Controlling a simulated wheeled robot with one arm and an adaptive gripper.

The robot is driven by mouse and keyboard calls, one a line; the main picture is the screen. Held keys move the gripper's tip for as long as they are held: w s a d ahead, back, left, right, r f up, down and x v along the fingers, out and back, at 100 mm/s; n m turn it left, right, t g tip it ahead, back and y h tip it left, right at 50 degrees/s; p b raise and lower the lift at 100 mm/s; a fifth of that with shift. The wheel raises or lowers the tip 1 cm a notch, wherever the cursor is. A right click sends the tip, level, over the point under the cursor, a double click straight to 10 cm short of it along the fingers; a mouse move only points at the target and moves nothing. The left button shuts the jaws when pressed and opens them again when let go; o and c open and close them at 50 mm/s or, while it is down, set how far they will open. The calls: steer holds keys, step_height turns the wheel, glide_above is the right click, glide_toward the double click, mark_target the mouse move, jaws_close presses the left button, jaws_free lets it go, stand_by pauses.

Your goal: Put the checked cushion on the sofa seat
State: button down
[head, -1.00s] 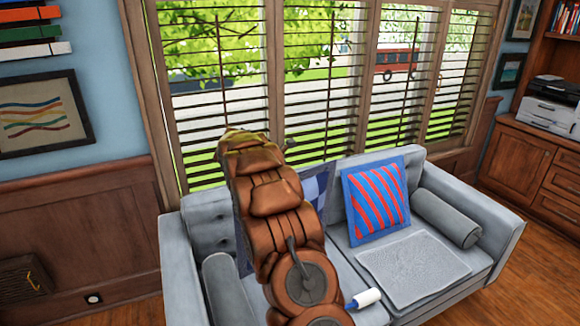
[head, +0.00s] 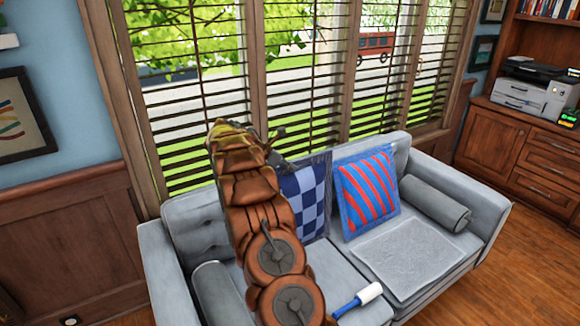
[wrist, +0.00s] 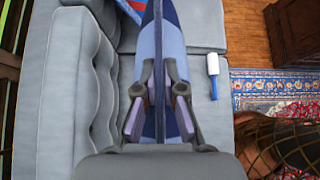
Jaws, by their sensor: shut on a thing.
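The checked cushion (head: 310,196) is in light and dark blue squares. In the head view it is upright in front of the sofa backrest, beside the striped cushion, with its left part hidden behind my arm. In the wrist view my gripper (wrist: 159,92) is shut on the checked cushion (wrist: 158,40), which shows edge-on between the fingers. The grey sofa seat (head: 348,272) lies below and in front of it. I cannot tell whether the cushion's lower edge touches the seat.
A red and blue striped cushion (head: 367,191) leans on the backrest to the right. A grey folded cloth (head: 408,257) and a white and blue lint roller (head: 360,298) lie on the seat. Grey bolsters (head: 436,203) lie by both armrests. The window blinds (head: 300,120) are behind.

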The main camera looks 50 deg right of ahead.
step_height(320, 180, down, 8)
steer(key=b, duration=0.6)
steer(key=shift+r, duration=0.2)
steer(key=shift+f, duration=2.15)
steer(key=c, duration=1.2)
jaws_free()
steer(key=v, duration=1.2)
